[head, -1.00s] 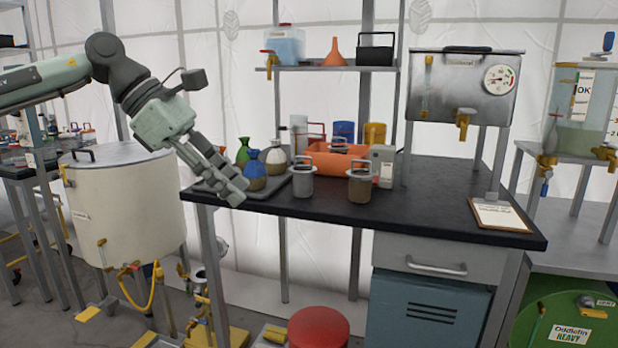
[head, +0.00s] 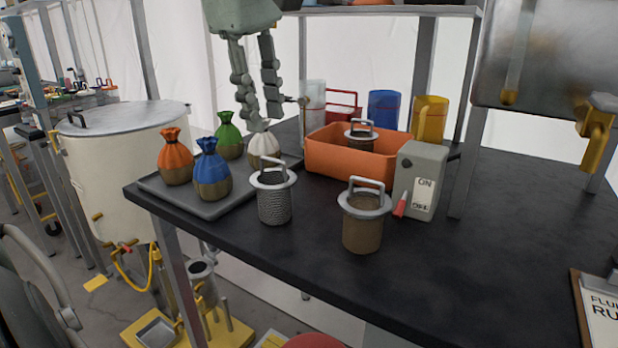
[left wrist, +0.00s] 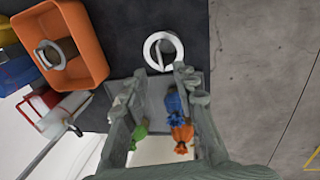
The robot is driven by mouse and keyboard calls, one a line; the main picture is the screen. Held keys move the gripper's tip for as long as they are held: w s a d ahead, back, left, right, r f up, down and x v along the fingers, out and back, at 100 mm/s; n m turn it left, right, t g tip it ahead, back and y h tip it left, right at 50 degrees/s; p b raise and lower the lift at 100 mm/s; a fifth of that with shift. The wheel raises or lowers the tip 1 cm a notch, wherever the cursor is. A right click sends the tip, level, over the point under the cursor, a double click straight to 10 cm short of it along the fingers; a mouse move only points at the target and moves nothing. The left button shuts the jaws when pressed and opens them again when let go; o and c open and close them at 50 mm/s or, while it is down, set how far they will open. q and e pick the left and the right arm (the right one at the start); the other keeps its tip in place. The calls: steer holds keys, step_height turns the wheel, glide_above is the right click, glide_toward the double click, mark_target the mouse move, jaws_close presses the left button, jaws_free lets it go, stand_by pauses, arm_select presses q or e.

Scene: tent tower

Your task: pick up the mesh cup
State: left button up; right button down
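The mesh cup (head: 274,203) is a grey perforated cylinder with a pale rim ring and an upright loop handle. It stands upright on the black table, just right of the tray of bags. In the left wrist view its ring (left wrist: 148,50) shows from above, beyond the fingertips. My left gripper (head: 267,122) points down, open and empty, above and behind the cup, near the white bag (head: 264,146). The open fingers also show in the left wrist view (left wrist: 158,88), apart from the cup. My right gripper is not in view.
A similar brown cup (head: 362,234) stands to the right, beside a grey box (head: 424,165). Another cup sits in the orange bin (head: 345,165). Orange, blue and green bags stand on the grey tray (head: 200,207). The table's right side (head: 480,260) is mostly clear.

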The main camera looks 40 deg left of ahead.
mark_target(270, 160)
arm_select(q)
steer(key=f, duration=0.2)
steer(key=w+f, duration=0.1)
steer(key=f, duration=0.4)
steer(key=shift+w+a+f, duration=0.2)
steer(key=shift+a+f, duration=0.05)
steer(key=shift+a, duration=0.1)
steer(key=shift+c, duration=0.6)
jaws_close()
